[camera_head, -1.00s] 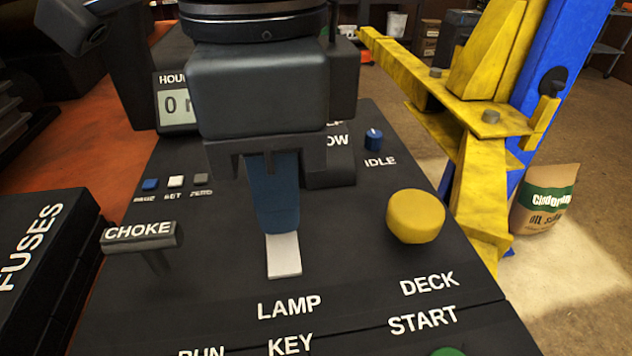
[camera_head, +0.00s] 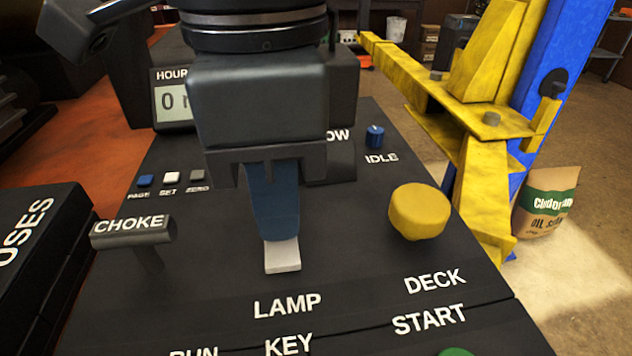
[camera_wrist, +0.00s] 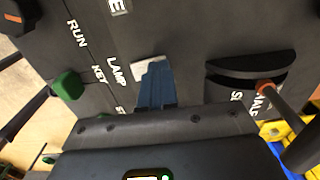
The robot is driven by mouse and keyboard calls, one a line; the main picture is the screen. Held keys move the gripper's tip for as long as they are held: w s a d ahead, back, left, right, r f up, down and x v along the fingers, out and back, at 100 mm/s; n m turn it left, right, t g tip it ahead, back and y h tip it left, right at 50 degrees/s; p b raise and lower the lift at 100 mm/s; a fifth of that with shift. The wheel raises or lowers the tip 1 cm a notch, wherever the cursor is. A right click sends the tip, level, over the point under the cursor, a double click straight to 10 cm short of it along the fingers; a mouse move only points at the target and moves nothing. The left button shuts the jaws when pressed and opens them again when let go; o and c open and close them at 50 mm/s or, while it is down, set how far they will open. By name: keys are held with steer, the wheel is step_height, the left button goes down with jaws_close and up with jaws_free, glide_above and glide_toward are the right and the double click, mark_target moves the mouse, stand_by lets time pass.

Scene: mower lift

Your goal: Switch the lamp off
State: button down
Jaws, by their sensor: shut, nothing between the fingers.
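The lamp switch is a white rocker (camera_head: 283,256) on the black panel, just above the LAMP label. It also shows in the wrist view (camera_wrist: 147,70), partly covered by my fingers. My gripper (camera_head: 280,238) is shut and empty, pointing down, with its blue fingertips over the upper part of the rocker. In the wrist view the fingertips (camera_wrist: 155,75) overlap the rocker's edge. I cannot tell whether they touch it or which way the rocker is tilted.
A CHOKE lever (camera_head: 135,232) stands to the left and a yellow DECK knob (camera_head: 419,211) to the right. The blue IDLE knob (camera_head: 375,135) is farther back. A green knob (camera_wrist: 68,85) is near KEY. A yellow and blue lift (camera_head: 490,120) stands right of the panel.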

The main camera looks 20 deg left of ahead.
step_height(320, 180, up, 7)
steer(key=p, duration=0.3)
stand_by(0.6)
stand_by(0.4)
